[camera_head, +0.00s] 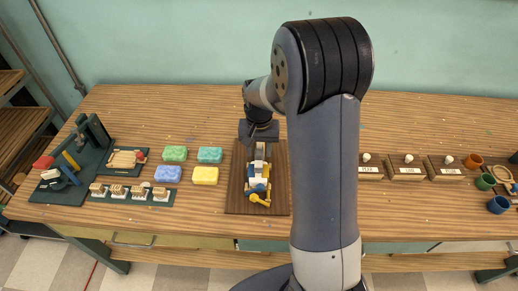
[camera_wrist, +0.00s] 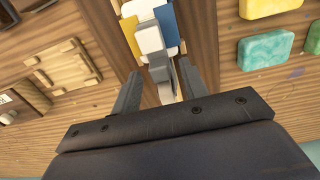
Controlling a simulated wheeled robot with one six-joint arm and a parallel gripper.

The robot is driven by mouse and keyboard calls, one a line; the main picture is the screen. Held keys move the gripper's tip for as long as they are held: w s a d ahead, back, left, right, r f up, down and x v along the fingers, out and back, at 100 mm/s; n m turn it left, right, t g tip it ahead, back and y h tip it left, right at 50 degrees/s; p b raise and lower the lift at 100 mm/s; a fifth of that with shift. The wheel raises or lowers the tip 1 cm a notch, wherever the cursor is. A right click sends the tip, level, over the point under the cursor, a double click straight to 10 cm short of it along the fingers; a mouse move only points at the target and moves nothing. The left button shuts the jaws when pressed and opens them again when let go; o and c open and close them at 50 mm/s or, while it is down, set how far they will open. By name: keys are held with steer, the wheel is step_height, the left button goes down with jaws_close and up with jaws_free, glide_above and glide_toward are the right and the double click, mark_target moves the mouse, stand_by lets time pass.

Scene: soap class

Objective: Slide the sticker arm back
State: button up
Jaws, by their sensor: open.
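A sticker device (camera_head: 258,180) with white, blue and yellow parts sits on a dark brown board (camera_head: 234,190) at mid-table. My gripper (camera_head: 258,142) is over the far end of the device, pointing down. In the wrist view my gripper (camera_wrist: 159,70) is open, with one finger on each side of a narrow grey-white part (camera_wrist: 158,64) of the device, perhaps the sticker arm. I see small gaps beside it; contact cannot be told. Blue and yellow pieces (camera_wrist: 168,22) flank the white part beyond. My own arm hides the table right of the board.
Green, teal, blue and yellow soaps (camera_head: 205,175) lie left of the board. Further left are a dark green stand (camera_head: 68,180) and a rack of small blocks (camera_head: 130,195). Labelled wooden blocks (camera_head: 407,171) and coloured cups (camera_head: 499,204) stand on the right.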

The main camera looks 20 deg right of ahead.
steer(key=shift+f, duration=0.3)
steer(key=shift+c, duration=0.4)
jaws_close()
